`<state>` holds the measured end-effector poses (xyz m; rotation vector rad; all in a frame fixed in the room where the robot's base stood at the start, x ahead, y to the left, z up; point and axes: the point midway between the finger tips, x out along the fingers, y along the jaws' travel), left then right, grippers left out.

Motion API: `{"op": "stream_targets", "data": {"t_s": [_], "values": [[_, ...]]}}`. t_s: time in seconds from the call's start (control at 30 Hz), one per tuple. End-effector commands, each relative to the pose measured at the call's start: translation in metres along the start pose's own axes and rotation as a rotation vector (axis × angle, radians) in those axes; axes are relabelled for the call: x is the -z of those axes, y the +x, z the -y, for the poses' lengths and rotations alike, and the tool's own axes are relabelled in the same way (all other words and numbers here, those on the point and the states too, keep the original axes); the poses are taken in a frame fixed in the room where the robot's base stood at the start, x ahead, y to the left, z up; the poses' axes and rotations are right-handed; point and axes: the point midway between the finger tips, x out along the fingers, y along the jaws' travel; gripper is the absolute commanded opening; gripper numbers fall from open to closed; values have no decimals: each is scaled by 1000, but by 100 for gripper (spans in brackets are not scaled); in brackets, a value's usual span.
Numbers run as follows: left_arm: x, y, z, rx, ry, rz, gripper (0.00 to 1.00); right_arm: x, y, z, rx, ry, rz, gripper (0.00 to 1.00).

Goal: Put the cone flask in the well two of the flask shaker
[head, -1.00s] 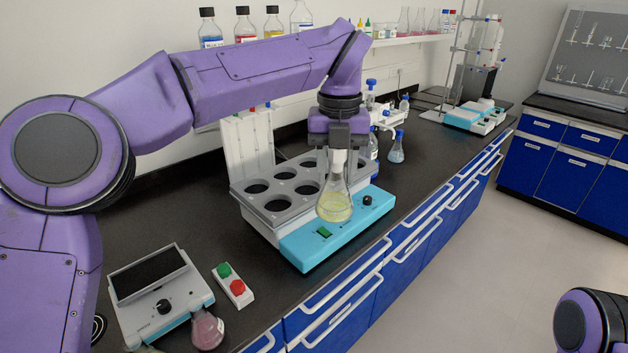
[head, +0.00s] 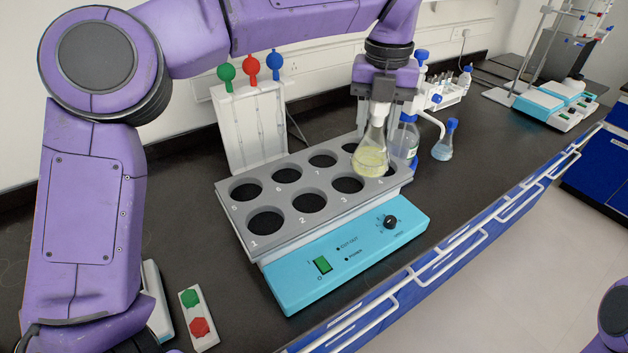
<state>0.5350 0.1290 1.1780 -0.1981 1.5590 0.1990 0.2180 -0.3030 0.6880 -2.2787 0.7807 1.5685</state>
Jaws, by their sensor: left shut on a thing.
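The cone flask (head: 370,160) is clear glass with pale yellow liquid. My left gripper (head: 381,108) is shut on its neck and holds it upright. In the picture the flask lies over the right end of the flask shaker, near wells 4 and 8; its height above the plate is hard to tell. The flask shaker (head: 322,268) has a grey plate with numbered wells and a blue front with a green switch and a black knob. Well two (head: 309,203) is empty, in the front row between wells 1 and 3. My right gripper is not in view.
A white rack (head: 251,128) with green, red and blue bulbs stands behind the shaker. A bottle (head: 405,140) and a blue-capped flask (head: 444,143) stand right of the held flask. A green-and-red button box (head: 197,318) lies at front left.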

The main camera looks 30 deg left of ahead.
Motion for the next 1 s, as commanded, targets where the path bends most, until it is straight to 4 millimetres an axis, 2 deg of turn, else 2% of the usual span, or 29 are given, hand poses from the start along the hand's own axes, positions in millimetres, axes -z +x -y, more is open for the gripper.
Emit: {"op": "stream_targets", "data": {"t_s": [0.3,0.5,0.8,0.9,1.0], "values": [[11,27,-66,3,-1,-2,0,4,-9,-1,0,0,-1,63],[17,62,-93,1,0,-2,0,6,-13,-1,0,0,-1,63],[21,92,-115,0,0,-4,0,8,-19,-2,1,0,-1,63],[20,111,-114,-2,1,-4,0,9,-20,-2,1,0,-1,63],[21,119,-114,0,0,-2,0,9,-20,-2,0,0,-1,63]]}}
